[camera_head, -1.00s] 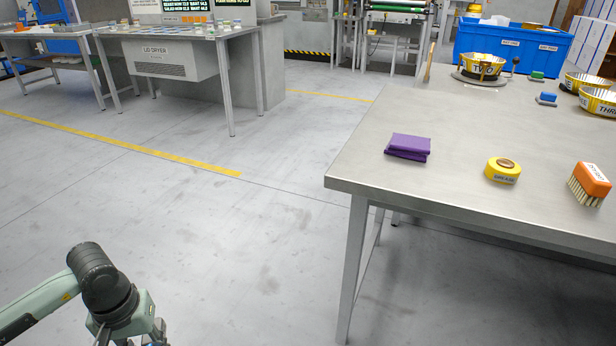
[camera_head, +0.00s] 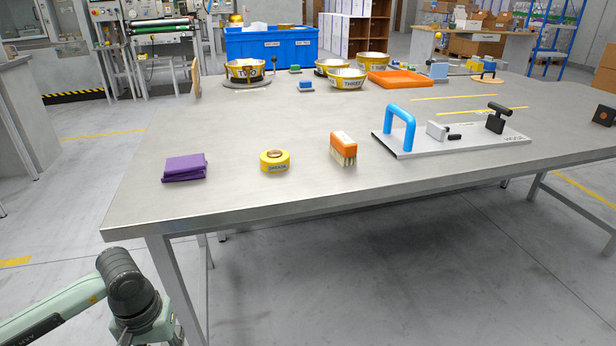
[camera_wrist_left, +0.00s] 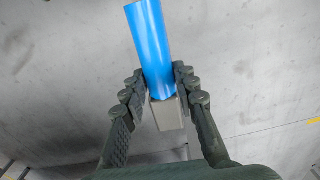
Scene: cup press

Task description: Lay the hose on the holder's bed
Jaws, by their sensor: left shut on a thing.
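A blue tube, taken to be the hose (camera_wrist_left: 150,38), is between the fingers of my left gripper (camera_wrist_left: 160,76) in the left wrist view. A beige-grey block (camera_wrist_left: 167,114) is at its near end. The gripper is shut on the hose. In the head view my left gripper (camera_head: 150,335) is at the bottom left, below the table's front edge, its fingertips cut off. The holder (camera_head: 465,142) looks to be the grey plate on the table, with a blue arch (camera_head: 400,127), a small grey block and a black knob. My right gripper is not in view.
On the metal table (camera_head: 240,200) stand a purple cloth (camera_head: 184,168), a yellow tape roll (camera_head: 275,161) and an orange brush (camera_head: 343,146) left of the plate. An orange tray (camera_head: 400,80) and several yellow tins are behind. The front right is clear.

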